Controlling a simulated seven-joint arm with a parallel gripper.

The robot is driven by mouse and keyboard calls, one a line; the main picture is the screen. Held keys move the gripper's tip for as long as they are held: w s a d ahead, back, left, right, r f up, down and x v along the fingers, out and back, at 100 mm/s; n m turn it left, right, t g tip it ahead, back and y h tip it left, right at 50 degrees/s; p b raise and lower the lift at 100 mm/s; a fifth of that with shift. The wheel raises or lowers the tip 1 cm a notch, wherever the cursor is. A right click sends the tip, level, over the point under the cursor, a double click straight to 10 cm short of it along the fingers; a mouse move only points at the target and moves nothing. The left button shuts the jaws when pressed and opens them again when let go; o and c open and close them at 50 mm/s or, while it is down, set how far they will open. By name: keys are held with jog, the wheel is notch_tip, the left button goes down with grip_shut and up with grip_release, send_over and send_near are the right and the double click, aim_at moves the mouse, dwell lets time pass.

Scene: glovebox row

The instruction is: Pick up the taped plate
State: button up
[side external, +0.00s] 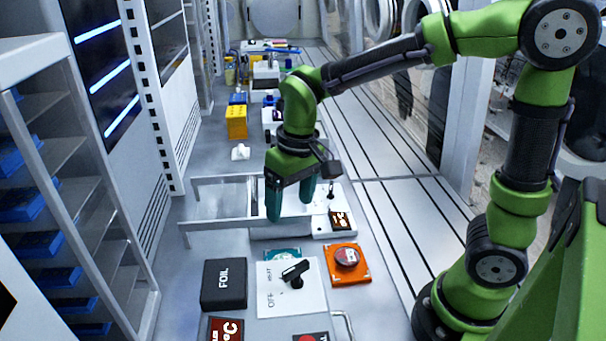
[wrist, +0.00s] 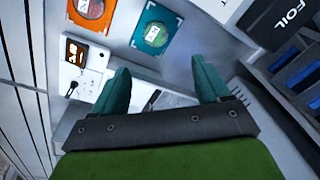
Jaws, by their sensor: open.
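Two round dishes lie on coloured square mats; I cannot tell for certain which is the taped plate. One dark red dish with a pale label (side external: 346,257) sits on an orange mat (side external: 353,277); this dish also shows in the wrist view (wrist: 90,8). A greenish dish with a small pale and red mark (wrist: 157,34) sits on a teal mat (wrist: 139,41). In the side view the teal mat (side external: 280,253) is partly hidden by a white switch panel. My gripper (side external: 290,208) is open and empty, above and behind the mats; its teal fingers (wrist: 160,66) point towards them.
The white switch panel (side external: 275,304) and black FOIL box (side external: 224,284) stand in front. A metal-framed rail (side external: 205,222) and a white box with a brown label (side external: 341,221) are near my gripper. A shelf with blue trays (side external: 60,277) is at left.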

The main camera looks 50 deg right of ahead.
jog(key=w, duration=0.2)
jog(key=g, duration=0.1)
send_over(283, 257)
jog(key=s+a, duration=0.1)
jog(key=shift+h, duration=0.4)
notch_tip(283, 257, down, 11)
jog(key=shift+s+r, duration=0.1)
jog(key=shift+s, duration=0.05)
jog(key=shift+f, duration=3.1)
jog(key=c, duration=0.8)
